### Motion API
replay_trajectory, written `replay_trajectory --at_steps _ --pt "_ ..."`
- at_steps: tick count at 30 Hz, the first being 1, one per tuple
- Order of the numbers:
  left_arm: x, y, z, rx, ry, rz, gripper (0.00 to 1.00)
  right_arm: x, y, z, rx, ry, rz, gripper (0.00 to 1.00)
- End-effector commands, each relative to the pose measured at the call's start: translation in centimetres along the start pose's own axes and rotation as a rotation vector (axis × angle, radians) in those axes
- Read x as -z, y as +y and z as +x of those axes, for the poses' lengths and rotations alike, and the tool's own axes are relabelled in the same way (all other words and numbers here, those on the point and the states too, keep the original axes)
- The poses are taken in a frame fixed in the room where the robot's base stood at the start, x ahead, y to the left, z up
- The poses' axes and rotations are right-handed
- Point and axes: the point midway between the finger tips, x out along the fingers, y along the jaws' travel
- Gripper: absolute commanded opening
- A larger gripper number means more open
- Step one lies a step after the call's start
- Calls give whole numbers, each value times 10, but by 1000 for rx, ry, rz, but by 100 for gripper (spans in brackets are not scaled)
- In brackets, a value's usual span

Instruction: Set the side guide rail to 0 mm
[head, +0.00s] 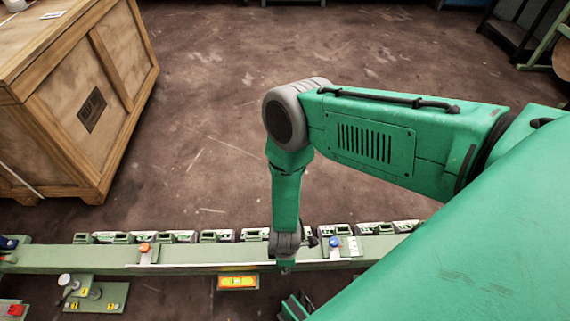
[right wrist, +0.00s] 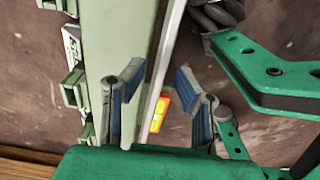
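A long pale green beam (head: 200,255) runs across the bottom of the head view, with a thin light strip along its near edge. This strip (right wrist: 167,55), which may be the side guide rail, also shows in the right wrist view beside the green beam (right wrist: 122,45). A lit orange and yellow panel (head: 237,282) sits just below the beam; it appears small in the right wrist view (right wrist: 159,110), its marking unreadable. My right gripper (right wrist: 160,82) is open, its blue-grey fingers apart, with the strip between them in the picture; contact is unclear. My left gripper is not visible.
An orange knob (head: 145,248) and a blue knob (head: 335,242) stand on beam brackets. Several small green blocks line the far edge. A green plate with a white-topped post (head: 65,279) lies lower left.

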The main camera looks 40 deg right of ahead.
Motion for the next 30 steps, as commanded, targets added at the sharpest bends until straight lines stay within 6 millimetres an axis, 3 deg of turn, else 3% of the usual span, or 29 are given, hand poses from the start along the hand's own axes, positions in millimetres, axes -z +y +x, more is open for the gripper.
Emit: replay_trajectory --at_steps 3,13,15,16,22,30 --pt "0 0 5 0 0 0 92 -1 0 10 1 1 0 28" --pt "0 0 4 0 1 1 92 0 0 11 0 -1 0 28" --pt "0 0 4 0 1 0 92 0 0 11 0 -1 0 3" --pt "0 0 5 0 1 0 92 0 0 11 0 -1 0 0" --pt "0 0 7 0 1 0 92 1 2 12 -1 1 -1 0" --pt "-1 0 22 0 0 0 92 0 26 12 -5 0 -1 0"
